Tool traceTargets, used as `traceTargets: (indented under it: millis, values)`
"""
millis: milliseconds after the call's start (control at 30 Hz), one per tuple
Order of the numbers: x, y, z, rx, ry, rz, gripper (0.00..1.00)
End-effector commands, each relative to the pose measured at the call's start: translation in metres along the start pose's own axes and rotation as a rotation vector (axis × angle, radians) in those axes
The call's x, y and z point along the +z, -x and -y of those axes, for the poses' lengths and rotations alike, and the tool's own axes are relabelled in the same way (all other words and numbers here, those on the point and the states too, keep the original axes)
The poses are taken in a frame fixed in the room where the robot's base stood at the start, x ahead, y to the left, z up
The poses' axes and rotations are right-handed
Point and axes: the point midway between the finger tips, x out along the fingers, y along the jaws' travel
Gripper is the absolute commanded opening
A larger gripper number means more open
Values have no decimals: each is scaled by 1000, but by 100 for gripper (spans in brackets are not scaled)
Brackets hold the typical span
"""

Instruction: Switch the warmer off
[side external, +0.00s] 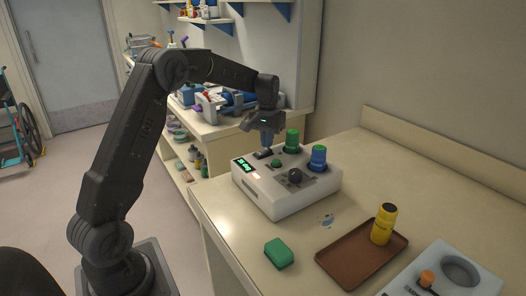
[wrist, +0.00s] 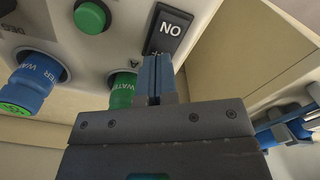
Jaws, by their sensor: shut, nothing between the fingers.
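My gripper (side external: 266,148) points down over the switch at the back left of the warmer's top. In the wrist view my gripper (wrist: 158,60) is shut and empty, its blue-grey fingertips at the switch's lower end. I cannot tell whether they touch it.
A green block (side external: 279,253), a brown tray (side external: 345,262) with a yellow bottle (side external: 384,224), and a grey device (side external: 480,262) sit in front.

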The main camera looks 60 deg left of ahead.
Motion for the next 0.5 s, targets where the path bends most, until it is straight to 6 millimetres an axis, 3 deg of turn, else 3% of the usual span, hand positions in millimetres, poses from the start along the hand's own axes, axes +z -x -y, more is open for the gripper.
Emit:
traceTargets:
  millis: [500]
  values:
    - [0, -8, 0, 0, 0, 2, 0]
